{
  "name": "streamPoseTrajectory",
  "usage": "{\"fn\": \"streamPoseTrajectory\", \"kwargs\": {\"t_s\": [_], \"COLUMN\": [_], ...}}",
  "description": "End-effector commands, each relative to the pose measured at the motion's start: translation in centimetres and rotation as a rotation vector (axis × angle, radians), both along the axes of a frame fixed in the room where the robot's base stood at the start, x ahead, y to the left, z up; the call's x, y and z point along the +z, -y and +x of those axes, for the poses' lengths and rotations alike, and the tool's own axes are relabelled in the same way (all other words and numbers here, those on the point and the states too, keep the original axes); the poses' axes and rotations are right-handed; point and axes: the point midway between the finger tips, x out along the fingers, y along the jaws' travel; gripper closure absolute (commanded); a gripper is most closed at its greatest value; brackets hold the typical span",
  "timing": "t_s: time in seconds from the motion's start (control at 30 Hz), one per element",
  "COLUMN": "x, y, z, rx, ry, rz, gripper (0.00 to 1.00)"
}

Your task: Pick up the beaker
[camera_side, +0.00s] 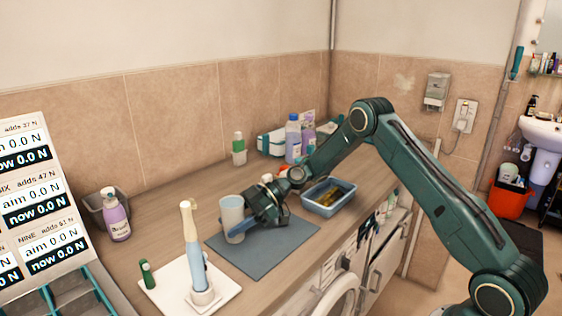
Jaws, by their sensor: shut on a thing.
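The beaker (231,211) is a pale, translucent cup standing upright at the left side of the blue-grey mat (275,254). My gripper (240,228) reaches in from the right, low beside the beaker, and is shut on it. One finger shows across the front of the beaker's lower part; the other finger is hidden. I cannot tell whether the beaker's base touches the mat.
An electric toothbrush (193,250) stands on a white tray (177,299) at the front left, beside a small green bottle (147,274). A blue bin (328,198) lies right of my gripper. Several bottles (293,138) stand behind. A lilac bottle (115,216) is far left.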

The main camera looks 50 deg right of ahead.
Motion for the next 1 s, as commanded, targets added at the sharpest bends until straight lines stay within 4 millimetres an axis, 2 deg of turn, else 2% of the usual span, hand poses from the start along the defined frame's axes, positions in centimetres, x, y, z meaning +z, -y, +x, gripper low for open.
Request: {"fn": "streamPoseTrajectory", "kwargs": {"t_s": [0.17, 0.37, 1.0], "x": [0.9, 3.2, 16.1], "y": [0.0, 0.0, 0.0], "z": [0.0, 0.0, 0.0], "rx": [0.002, 0.001, 0.002], "ry": [0.004, 0.006, 0.007], "rz": [0.001, 0.000, -0.001], "gripper": [0.83, 0.83, 0.83]}}
